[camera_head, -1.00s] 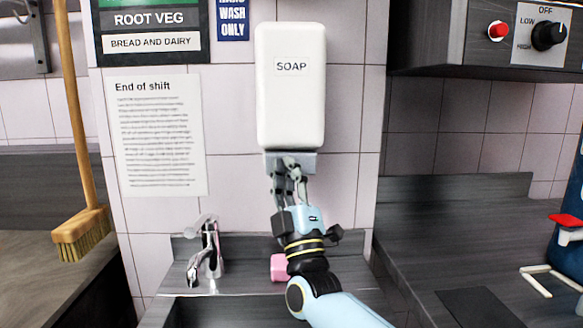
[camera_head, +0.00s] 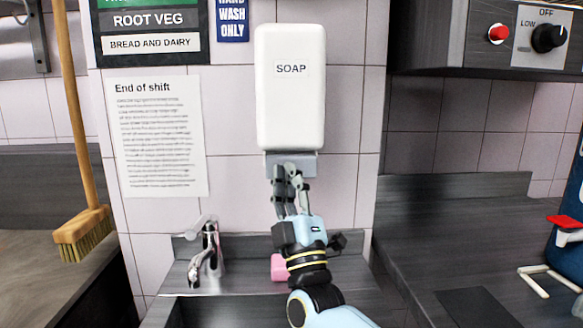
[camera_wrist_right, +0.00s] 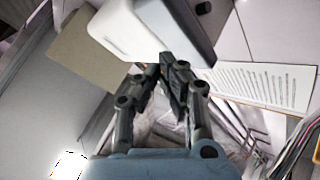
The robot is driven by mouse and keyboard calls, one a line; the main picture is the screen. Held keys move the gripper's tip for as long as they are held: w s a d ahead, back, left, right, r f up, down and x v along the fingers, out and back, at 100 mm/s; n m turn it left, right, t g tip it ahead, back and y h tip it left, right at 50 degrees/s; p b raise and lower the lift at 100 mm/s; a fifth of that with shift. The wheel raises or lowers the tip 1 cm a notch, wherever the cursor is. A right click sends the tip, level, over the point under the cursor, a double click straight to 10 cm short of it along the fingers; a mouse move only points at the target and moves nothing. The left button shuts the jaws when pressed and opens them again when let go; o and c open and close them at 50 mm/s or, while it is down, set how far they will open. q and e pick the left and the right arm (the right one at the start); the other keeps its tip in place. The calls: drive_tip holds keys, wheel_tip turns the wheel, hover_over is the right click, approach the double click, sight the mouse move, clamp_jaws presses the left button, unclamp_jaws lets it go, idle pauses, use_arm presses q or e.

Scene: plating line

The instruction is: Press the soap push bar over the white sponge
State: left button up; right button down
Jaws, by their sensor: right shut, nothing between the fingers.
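The white soap dispenser (camera_head: 291,100) hangs on the tiled wall. Its grey push bar (camera_head: 306,163) sticks out at the bottom. My right gripper (camera_head: 287,170) is shut and empty, with its fingertips just in front of or under the bar's left part; I cannot tell whether they touch it. In the right wrist view, the closed fingertips (camera_wrist_right: 167,70) are close to the grey bar (camera_wrist_right: 178,28) and the white dispenser body (camera_wrist_right: 122,32). A pink block (camera_head: 279,267) lies by the sink, partly behind my right gripper. I see no white sponge. My left gripper is not in view.
A chrome tap (camera_head: 208,255) stands on the sink's back edge, left of my right arm. An end-of-shift notice (camera_head: 158,135) is on the wall. A broom (camera_head: 82,225) leans at left. A control box (camera_head: 500,38) juts out at upper right.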

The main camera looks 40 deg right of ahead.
drive_tip(key=s+a, duration=0.1)
drive_tip(key=s+p, duration=0.1)
drive_tip(key=s, duration=0.1)
drive_tip(key=s+a+p, duration=0.1)
drive_tip(key=shift+s+a, duration=0.15)
drive_tip(key=shift+a, duration=0.2)
idle(0.8)
